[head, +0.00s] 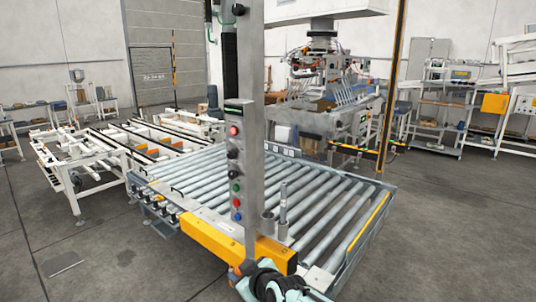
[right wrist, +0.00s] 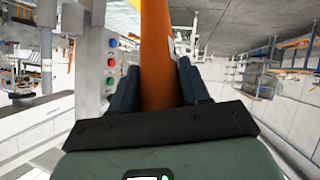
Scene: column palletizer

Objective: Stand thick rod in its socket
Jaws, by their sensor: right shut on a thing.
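The thick rod is most likely the orange bar (right wrist: 155,50) between the dark fingers of my right gripper (right wrist: 158,85). In the right wrist view it runs up out of the frame. In the head view my right gripper (head: 243,280) is at the bottom edge, with a bit of orange (head: 241,268) at it. A short grey cup-like socket (head: 267,225) stands on the near part of the roller conveyor, ahead of the gripper. A second grey socket (head: 283,230) beside it has a thin grey rod (head: 283,203) upright in it. My left gripper is out of view.
A grey control post (head: 248,130) with coloured buttons rises close in front, left of the sockets. A yellow-orange beam (head: 215,247) runs along the conveyor's near edge. The roller conveyor (head: 330,205) is bare to the right. Open floor (head: 440,225) lies at the right.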

